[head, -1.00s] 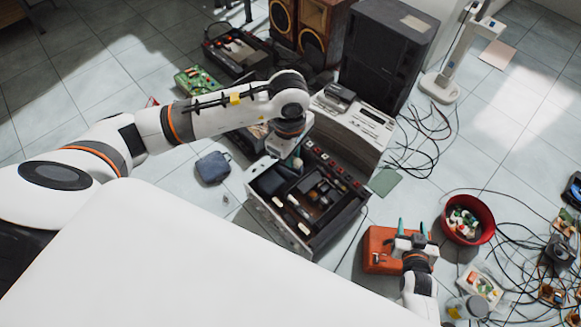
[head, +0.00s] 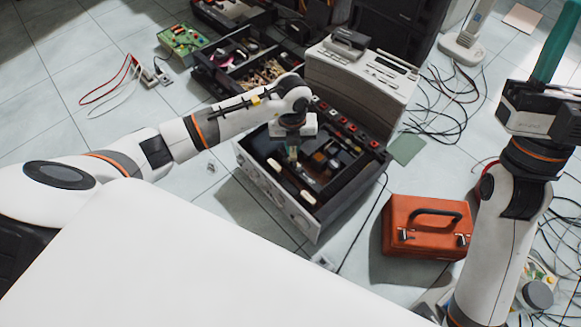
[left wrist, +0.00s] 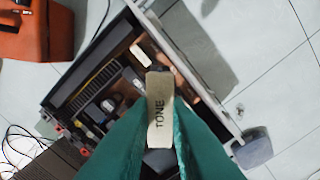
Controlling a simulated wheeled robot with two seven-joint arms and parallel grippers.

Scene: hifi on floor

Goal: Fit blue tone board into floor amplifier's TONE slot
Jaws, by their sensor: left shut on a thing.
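The floor amplifier (head: 270,195) stands open on the tiles, its inside facing up, with several parts and pale strips in it. My left gripper (head: 293,152) is over the open case, pointing down. In the left wrist view its teal fingers (left wrist: 160,140) are shut on the tone board (left wrist: 160,100), whose pale top edge reads TONE. The board's blue part is hidden from view. The amplifier (left wrist: 92,50) lies below it there; I cannot tell whether the board touches it, and I cannot pick out the TONE slot. My right gripper (head: 545,75) is raised at the right, only one teal finger clearly showing.
An orange toolbox (head: 425,222) stands right of the amplifier. A beige device (head: 360,85) is behind it, and a divided parts tray (head: 235,75) behind left. Loose cables cover the right floor.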

